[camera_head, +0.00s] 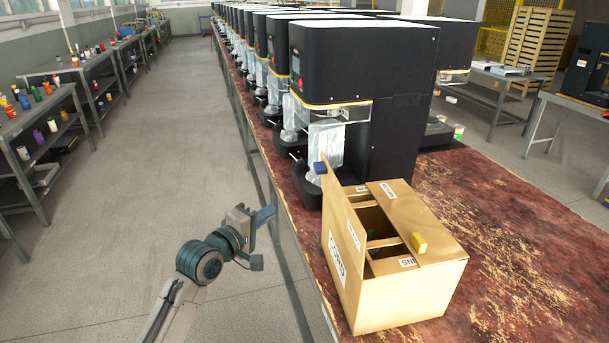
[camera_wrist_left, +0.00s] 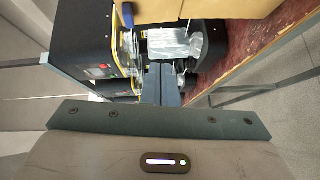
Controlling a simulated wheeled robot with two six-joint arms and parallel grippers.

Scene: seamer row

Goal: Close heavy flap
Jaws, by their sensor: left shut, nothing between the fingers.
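A brown cardboard box (camera_head: 405,300) stands near the left edge of the red-brown worn table. Its left flap (camera_head: 345,222) stands up, leaning slightly outward, with a blue tab (camera_head: 320,168) at its far top corner. Other flaps lie flat, leaving gaps into the dark inside. My right gripper is not in view.
A row of black machines (camera_head: 350,62) stands along the table behind the box. The table (camera_head: 500,220) is bare right of the box. The aisle floor (camera_head: 180,130) on the left is clear. Shelves with bottles (camera_head: 35,130) line the far left.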

